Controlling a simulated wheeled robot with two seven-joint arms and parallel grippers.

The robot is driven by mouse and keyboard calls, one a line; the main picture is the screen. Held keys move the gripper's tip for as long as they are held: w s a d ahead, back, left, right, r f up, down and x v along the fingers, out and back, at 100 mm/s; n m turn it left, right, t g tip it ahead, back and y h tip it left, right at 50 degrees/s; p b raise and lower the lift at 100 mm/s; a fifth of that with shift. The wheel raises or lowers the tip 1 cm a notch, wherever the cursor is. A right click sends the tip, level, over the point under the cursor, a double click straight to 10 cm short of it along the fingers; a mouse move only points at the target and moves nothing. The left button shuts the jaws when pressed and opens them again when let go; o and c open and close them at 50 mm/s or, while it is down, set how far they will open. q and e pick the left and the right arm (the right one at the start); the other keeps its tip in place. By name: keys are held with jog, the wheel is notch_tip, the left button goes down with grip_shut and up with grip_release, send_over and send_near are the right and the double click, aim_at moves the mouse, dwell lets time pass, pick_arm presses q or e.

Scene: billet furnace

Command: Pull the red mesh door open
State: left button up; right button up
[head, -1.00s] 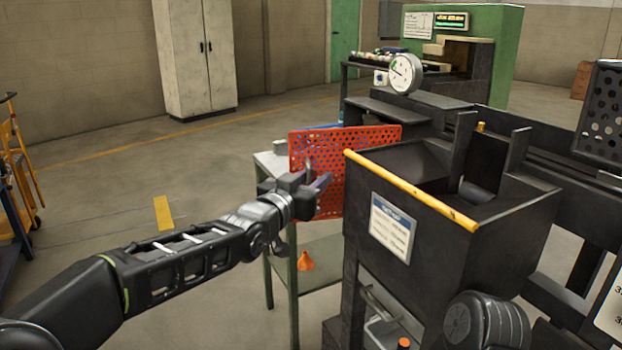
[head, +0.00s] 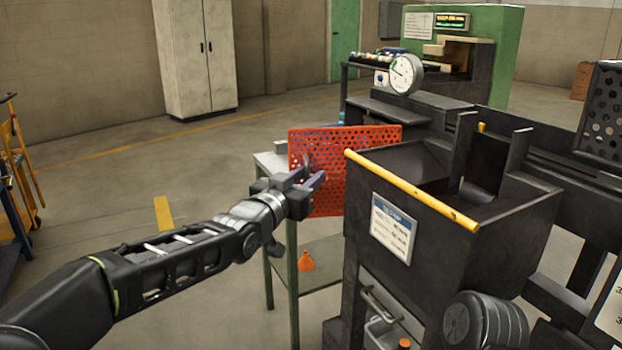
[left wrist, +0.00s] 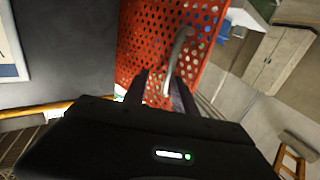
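The red mesh door (head: 350,165) is a perforated panel standing upright at the left side of the dark furnace box. It also fills the upper middle of the left wrist view (left wrist: 160,35). A grey curved handle (left wrist: 179,48) stands out from its face. My left gripper (head: 316,181) is in front of the door at its left part. In the left wrist view its two fingers (left wrist: 161,88) are apart, with the handle's lower end between them. I cannot tell whether a finger touches the handle. My right gripper is not in view.
The dark box (head: 450,215) with a yellow bar (head: 410,190) along its top edge stands right of the door. A grey-green table (head: 320,262) with an orange cone (head: 305,261) is below and behind my left gripper. The floor left of it is clear.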

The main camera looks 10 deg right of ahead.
pick_arm(q)
jog(key=v, duration=0.7)
jog(key=shift+s+d+f, duration=0.15)
jog(key=shift+d+f, duration=0.05)
jog(key=shift+d, duration=0.1)
jog(key=shift+f, duration=0.15)
